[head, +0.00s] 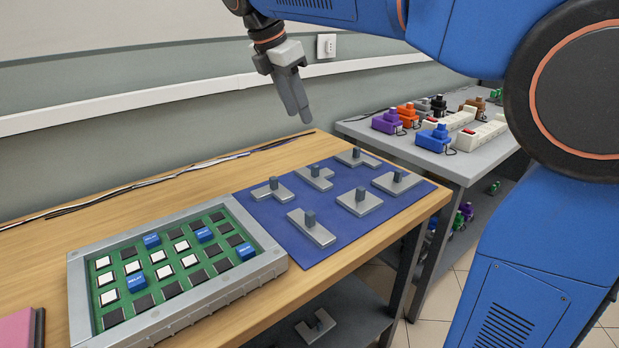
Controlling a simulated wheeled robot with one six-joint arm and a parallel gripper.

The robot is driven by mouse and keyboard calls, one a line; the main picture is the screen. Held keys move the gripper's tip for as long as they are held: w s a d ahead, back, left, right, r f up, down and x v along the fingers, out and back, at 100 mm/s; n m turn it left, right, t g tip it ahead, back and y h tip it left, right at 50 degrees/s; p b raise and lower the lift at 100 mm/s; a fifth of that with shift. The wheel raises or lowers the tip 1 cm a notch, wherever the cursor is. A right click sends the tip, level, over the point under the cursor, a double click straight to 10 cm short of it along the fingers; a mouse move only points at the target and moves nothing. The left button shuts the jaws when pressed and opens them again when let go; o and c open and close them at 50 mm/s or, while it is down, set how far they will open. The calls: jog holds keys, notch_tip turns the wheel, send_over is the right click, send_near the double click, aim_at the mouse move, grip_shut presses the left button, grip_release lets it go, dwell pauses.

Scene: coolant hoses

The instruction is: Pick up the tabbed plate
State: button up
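Several flat grey plates of differing outline, each with a dark upright grip block, lie on a blue mat (283,241) on the wooden table. The back-left plate (262,194) seems to have a small tab on one edge; I cannot tell for sure which one is the tabbed plate. The others are a notched plate (321,184), a back plate (366,161), a right plate (405,184), a middle plate (368,207) and a front plate (318,236). My gripper (305,118) hangs above the table's back edge, apart from all plates. Its fingers overlap in this view, so their opening is hidden.
A grey-framed tray (276,263) with a green board of white, black and blue blocks stands left of the mat. A pink item (18,328) lies at the front left. Cables run along the wall. A grey table (407,146) with coloured connectors stands at the right.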

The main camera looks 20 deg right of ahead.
send_over(316, 165)
jog(key=s+a, duration=0.2)
jog(key=shift+n, duration=0.3)
jog(key=f, duration=1.1)
jog(key=shift+w+a, duration=0.15)
jog(key=shift+w, duration=0.1)
jog(key=shift+x, duration=2.6)
jog(key=shift+w+a, duration=0.1)
jog(key=shift+w, duration=0.05)
grip_shut()
